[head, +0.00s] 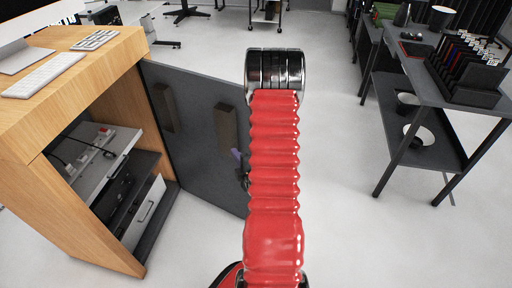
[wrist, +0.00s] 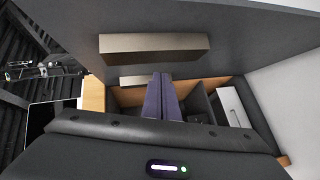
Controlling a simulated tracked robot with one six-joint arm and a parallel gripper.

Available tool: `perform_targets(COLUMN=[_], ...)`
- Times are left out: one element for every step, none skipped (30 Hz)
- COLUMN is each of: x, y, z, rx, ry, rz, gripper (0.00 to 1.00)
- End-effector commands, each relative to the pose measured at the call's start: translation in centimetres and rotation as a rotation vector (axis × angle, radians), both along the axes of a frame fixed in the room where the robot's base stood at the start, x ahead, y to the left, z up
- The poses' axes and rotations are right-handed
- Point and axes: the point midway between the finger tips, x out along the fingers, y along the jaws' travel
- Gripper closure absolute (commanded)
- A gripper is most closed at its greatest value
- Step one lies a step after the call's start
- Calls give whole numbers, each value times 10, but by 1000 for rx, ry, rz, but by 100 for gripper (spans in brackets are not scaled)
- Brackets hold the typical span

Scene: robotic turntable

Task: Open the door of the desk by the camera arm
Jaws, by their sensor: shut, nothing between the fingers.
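The wooden desk (head: 85,45) stands at the left in the head view. Its dark grey door (head: 195,175) stands swung wide open, and the inside of the desk shows. Two brownish blocks, (head: 163,107) and (head: 226,128), sit on the door's face. In the wrist view the door (wrist: 240,35) spans the top, with a long block (wrist: 153,46) on it. My gripper (wrist: 163,85) is shut and empty, its purple fingers together below that block and in front of the open desk. In the head view my red arm hides most of the gripper. I cannot tell whether it touches the door.
Inside the desk are a shelf with power sockets (head: 92,160) and a white drawer (head: 150,212). A keyboard (head: 43,75) lies on top. A dark table (head: 418,85) with a rack stands at the right. The floor between is clear.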

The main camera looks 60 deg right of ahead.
Motion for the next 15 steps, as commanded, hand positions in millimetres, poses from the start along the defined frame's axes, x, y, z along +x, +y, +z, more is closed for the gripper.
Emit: perform_targets(x=[-11,-16,-23,-29,-35,-42,-49,-54,-62,-68,-73,-79,-83,-87,-91], y=[-3,-4,-6,-7,-8,-9,-10,-11,-11,-11,-11,-12,-11,-11,-12], z=[-9,-12,-17,-20,-22,-26,-29,-31,-34,-36,-37,-39,-40,-41,-41], rx=[-16,-32,-52,-67,-82,-104,-119,-134,-154,-167,-180,-196,-206,-216,-227], ry=[-7,-14,-24,-31,-38,-48,-56,-63,-72,-78,-84,-91,-95,-99,-104], rz=[-10,-15,-23,-29,-35,-44,-53,-61,-72,-80,-88,-99,-106,-113,-120], gripper=[100,100,100,100,100,100,100,100,100,100,100,100,100,100,100])
